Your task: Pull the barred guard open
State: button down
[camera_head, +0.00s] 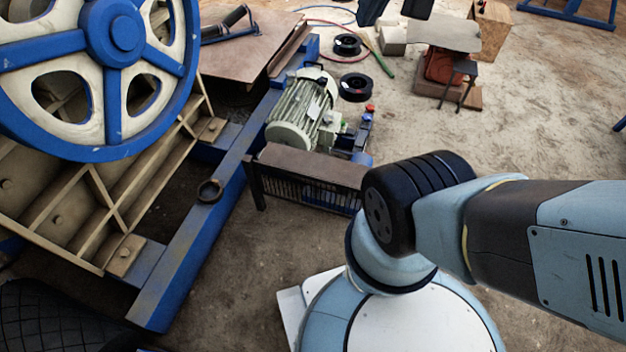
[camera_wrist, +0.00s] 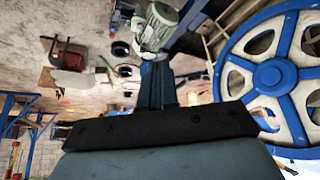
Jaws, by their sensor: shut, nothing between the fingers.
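The barred guard (camera_head: 312,180) stands low beside the green motor in the head view. It has a rusty brown top and a dark barred front, with a dark post at its left end. My arm's joint covers its right end. I cannot make out the guard clearly in the wrist view. My gripper (camera_wrist: 157,66) shows in the wrist view as a dark bar with narrow dark fingers extending up the picture, close together and empty. The gripper is apart from the guard. It cannot be made out with certainty in the head view.
The blue beam (camera_head: 196,235) and large blue-and-cream flywheel (camera_head: 112,50) fill the left. The green motor (camera_head: 303,108) sits behind the guard. Sandy floor (camera_head: 520,130) is clear at right.

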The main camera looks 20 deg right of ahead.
aim_at(342, 174)
jog(key=k, duration=1.2)
jog(key=u, duration=0.3)
jog(key=i, duration=0.6)
jog(key=u, duration=0.15)
